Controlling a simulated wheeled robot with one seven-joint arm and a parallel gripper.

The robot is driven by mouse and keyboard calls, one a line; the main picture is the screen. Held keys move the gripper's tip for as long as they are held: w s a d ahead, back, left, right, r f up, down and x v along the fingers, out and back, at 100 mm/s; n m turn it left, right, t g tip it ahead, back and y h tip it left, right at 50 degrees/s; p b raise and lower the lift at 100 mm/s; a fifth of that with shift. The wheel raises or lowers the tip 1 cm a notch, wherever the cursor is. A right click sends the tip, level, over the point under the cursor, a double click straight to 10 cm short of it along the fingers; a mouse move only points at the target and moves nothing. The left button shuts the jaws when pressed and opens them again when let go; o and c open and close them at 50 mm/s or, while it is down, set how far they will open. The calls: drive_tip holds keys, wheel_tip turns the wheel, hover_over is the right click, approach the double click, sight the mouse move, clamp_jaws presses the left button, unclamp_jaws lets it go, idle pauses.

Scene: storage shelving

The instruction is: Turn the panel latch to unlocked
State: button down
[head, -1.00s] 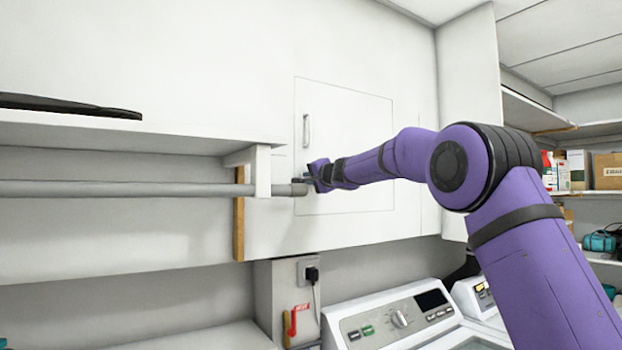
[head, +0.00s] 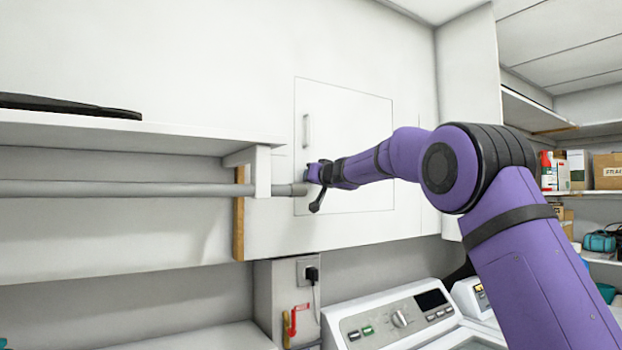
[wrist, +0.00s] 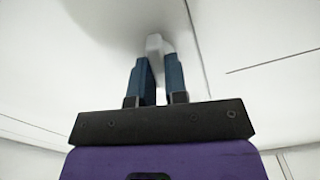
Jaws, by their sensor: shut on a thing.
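The panel (head: 350,115) is a white square door set flush in the white wall, outlined by a thin seam. It looks closed, and a slim upright handle (head: 307,130) sits near its left edge. My gripper (head: 312,175) is at the panel's lower left, below the handle. In the wrist view, the blue fingers of my gripper (wrist: 158,62) are shut on a small pale piece, which looks like the latch (wrist: 155,42). In the head view my gripper hides the latch, so I cannot tell its angle.
A white shelf (head: 130,133) with a grey rail (head: 120,188) under it ends close to the left of my gripper. A white appliance (head: 390,320) stands below the panel. Stocked shelves (head: 590,193) are at the far right.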

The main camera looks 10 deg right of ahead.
drive_tip(key=shift+n, duration=1.3)
drive_tip(key=c, duration=1.1)
unclamp_jaws()
drive_tip(key=shift+c, duration=0.2)
drive_tip(key=shift+s, duration=0.1)
drive_tip(key=v, duration=1)
drive_tip(key=shift+s+d, duration=0.15)
drive_tip(key=shift+s, duration=0.15)
